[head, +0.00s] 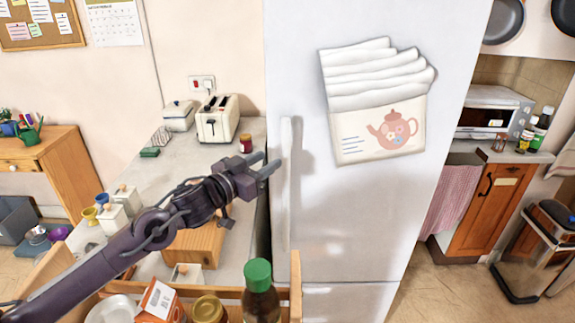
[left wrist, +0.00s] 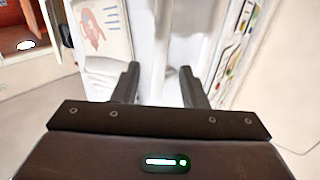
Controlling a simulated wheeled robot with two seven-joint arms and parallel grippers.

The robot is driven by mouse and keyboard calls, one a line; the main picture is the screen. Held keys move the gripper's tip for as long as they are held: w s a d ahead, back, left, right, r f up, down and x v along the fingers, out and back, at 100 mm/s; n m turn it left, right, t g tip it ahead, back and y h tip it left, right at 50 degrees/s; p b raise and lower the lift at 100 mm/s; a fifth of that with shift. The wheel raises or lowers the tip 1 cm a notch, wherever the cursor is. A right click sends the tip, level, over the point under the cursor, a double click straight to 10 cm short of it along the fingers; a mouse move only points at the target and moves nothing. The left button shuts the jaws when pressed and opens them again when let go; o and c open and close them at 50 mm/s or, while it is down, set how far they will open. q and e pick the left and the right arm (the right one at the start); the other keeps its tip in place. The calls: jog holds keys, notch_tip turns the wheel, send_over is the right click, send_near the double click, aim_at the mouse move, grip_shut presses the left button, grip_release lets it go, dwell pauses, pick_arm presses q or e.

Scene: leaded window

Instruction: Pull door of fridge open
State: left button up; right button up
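The white fridge (head: 350,215) stands in the middle of the head view, and its door looks shut. Its long upright white handle (head: 289,190) runs along the door's left edge. My left gripper (head: 269,164) is open, its fingers pointing at the handle from the left. In the left wrist view the two dark fingers of my left gripper (left wrist: 161,85) are apart and nothing is gripped. The pale handle (left wrist: 160,45) shows in line with the gap between them; whether it lies within the fingertips I cannot tell. My right gripper is not in view.
Left of the fridge is a counter (head: 182,155) with a toaster (head: 217,119). Below my left arm, a green-capped bottle (head: 260,290) and jars stand in a wooden tray or drawer. A paper holder (head: 380,130) hangs on the fridge door. Open floor (head: 450,285) lies to the right.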

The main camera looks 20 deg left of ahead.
aim_at(283, 155)
pick_arm(q)
jog(key=x, duration=0.1)
jog(key=p+x, duration=0.1)
jog(key=x, duration=0.1)
jog(key=shift+w+d+f, duration=0.1)
jog(key=shift+w+f, duration=0.2)
jog(key=shift+f, duration=0.1)
jog(key=p+x, duration=0.1)
jog(key=x, duration=0.3)
jog(key=shift+f, duration=0.2)
jog(key=shift+w+d+f+p, duration=0.1)
jog(key=shift+w+d+p, duration=0.05)
jog(key=shift+w+p, duration=0.15)
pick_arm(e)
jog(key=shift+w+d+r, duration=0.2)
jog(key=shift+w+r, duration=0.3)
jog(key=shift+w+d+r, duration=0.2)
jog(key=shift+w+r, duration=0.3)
pick_arm(q)
jog(key=c, duration=0.7)
grip_shut()
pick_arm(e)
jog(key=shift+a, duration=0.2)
